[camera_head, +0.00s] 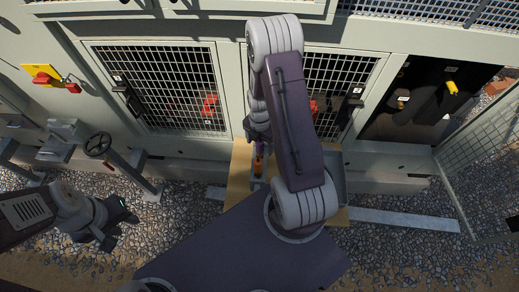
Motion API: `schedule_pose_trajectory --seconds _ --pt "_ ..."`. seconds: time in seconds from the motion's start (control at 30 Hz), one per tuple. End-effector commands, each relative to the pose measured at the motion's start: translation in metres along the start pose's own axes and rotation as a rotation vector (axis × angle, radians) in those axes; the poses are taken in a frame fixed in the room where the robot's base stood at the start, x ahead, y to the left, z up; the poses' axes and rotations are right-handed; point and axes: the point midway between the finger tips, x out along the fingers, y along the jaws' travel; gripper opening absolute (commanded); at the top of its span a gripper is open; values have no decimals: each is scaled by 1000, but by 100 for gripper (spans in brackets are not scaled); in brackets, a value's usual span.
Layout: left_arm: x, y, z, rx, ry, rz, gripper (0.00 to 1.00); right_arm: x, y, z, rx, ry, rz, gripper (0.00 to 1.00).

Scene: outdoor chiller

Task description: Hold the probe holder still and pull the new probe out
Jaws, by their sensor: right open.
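An orange upright piece (258,164) with a dark purple top stands on the wooden board, at the left side of a grey tray (339,180). I cannot tell whether it is the probe, the holder or both. My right gripper (258,143) is open, directly above and around the top of this piece; my own arm hides much of it and of the tray. My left gripper (121,230) is at the lower left over the gravel, with its fingers apart and empty, well away from the tray.
The wooden board (238,183) stands in front of the chiller's mesh doors (160,85). A valve with a black handwheel (98,146) and pipes stand at the left, near my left gripper. A red and yellow switch (43,77) is on the wall. An open mesh door (490,150) is at the right.

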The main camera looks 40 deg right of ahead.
Motion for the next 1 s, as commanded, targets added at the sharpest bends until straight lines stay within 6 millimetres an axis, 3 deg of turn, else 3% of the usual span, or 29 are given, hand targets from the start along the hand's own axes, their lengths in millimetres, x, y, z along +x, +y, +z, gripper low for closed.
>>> schedule_pose_trajectory --seconds 0.53,0.87,1.0 --pt "-60 1 -6 0 0 0 36 -68 0 0 0 0 0 75" --pt "-60 1 -6 0 0 0 36 -68 0 0 0 0 0 75" --pt "-56 1 -6 0 0 0 36 -79 1 1 0 -3 3 75"
